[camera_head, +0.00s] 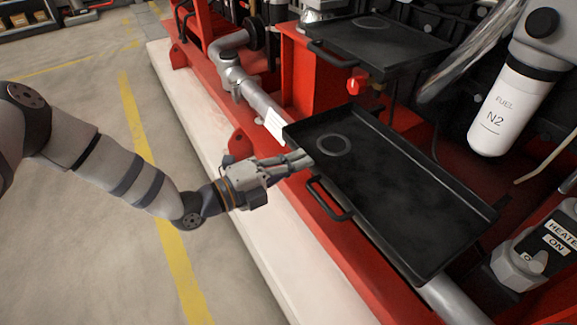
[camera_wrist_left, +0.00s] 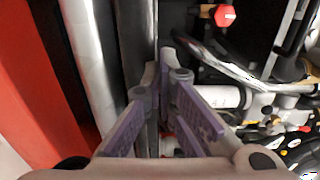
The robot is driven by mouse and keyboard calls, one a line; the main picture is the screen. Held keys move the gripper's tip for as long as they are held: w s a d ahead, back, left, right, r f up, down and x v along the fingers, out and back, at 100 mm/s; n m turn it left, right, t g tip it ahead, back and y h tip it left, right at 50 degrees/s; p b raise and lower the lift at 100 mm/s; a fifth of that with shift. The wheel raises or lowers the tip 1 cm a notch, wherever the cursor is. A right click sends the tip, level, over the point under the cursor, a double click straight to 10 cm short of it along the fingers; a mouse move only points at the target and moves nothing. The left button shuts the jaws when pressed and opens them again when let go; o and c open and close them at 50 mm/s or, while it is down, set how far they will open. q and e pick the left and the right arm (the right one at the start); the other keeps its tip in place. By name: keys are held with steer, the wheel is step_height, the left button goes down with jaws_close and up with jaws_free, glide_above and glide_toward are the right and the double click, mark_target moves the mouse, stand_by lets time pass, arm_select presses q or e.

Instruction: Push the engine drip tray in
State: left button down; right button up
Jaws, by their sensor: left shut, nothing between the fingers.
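A black rectangular tray (camera_head: 405,200) with a raised rim juts out over the red frame in the head view. It has a black bar handle (camera_head: 332,200) on its near side and a faint ring mark on its floor. A second black tray (camera_head: 385,48), also with a handle, is behind it; no label shows which is the engine's. My left gripper (camera_head: 303,160) is shut and empty, its fingertips at the near tray's rim, left of the handle; I cannot tell whether they touch. In the left wrist view the closed fingertips (camera_wrist_left: 172,72) are beside a dark edge.
A silver pipe (camera_head: 264,108) runs along the red frame (camera_head: 345,250) below the tray. The grey floor (camera_head: 90,240) at the left is clear beyond my arm.

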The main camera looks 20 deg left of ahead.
mark_target(339, 155)
arm_select(q)
steer(key=b+x, duration=0.3)
steer(key=x, duration=0.8)
steer(key=shift+f, duration=0.2)
steer(key=shift+w+d+r, duration=0.15)
steer(key=shift+w, duration=0.05)
steer(key=shift+r, duration=0.2)
arm_select(e)
steer(key=shift+s+f+g, duration=0.3)
steer(key=shift+s+f, duration=0.45)
steer(key=shift+f, duration=0.35)
